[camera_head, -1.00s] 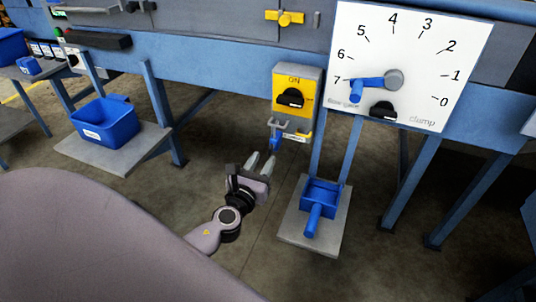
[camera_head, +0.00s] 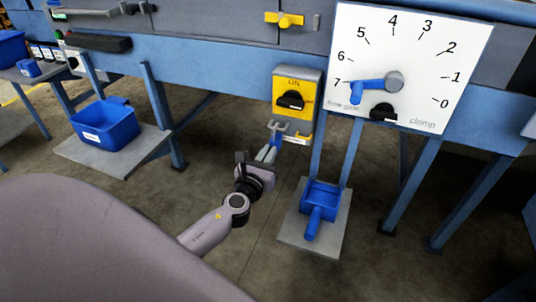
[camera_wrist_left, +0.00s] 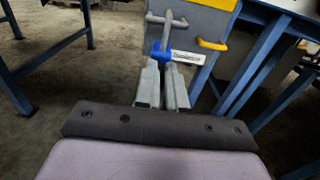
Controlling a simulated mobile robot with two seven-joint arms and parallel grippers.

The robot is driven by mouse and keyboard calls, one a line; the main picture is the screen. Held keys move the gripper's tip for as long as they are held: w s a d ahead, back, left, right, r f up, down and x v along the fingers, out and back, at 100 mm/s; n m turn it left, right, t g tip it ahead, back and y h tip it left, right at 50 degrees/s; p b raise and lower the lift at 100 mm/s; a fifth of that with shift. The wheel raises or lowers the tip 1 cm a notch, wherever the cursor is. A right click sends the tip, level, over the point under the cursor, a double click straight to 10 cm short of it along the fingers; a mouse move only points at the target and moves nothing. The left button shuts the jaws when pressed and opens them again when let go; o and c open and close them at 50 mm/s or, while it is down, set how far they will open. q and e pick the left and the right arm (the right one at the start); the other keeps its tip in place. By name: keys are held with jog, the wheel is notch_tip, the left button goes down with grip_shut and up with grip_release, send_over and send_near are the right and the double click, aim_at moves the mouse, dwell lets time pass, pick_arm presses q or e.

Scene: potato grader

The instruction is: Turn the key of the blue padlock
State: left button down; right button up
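The blue padlock (camera_head: 275,141) hangs from a grey hasp (camera_head: 290,130) below the yellow switch box. In the left wrist view the padlock (camera_wrist_left: 162,55) sits right at my fingertips, with a white label beside it. My left gripper (camera_head: 268,152) points up at the padlock from below. In the left wrist view its two fingers (camera_wrist_left: 164,70) are close together, with a narrow dark gap between them. The key is not discernible; the fingers and padlock hide the spot. I cannot tell whether the fingers grip it. My right gripper is out of view.
The yellow switch box (camera_head: 297,90) has a black knob turned near ON. A white dial board (camera_head: 410,40) with a blue pointer is to its right. A blue lever box (camera_head: 321,196) stands on a grey plate below. A blue bin (camera_head: 106,122) sits on a shelf at left.

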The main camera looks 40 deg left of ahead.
pick_arm(q)
jog(key=shift+n, duration=0.4)
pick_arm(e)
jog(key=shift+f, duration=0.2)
pick_arm(q)
jog(key=shift+s+a+f+n+b, duration=0.15)
jog(key=shift+n+b, duration=0.6)
jog(key=shift+n, duration=2.05)
jog(key=shift+w+a+f+n+b, duration=0.1)
jog(key=shift+n+b, duration=0.65)
jog(key=shift+n, duration=2.05)
jog(key=shift+s+a+f+n+b, duration=0.15)
jog(key=shift+n+b, duration=0.6)
jog(key=shift+n, duration=2.05)
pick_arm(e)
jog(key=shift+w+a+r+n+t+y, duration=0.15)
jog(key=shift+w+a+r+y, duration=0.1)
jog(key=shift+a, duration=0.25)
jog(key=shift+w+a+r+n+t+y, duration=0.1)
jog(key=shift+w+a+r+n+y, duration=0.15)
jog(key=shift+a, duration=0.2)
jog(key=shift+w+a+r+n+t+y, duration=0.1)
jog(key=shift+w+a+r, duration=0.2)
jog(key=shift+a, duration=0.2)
pick_arm(q)
jog(key=shift+w+d, duration=0.1)
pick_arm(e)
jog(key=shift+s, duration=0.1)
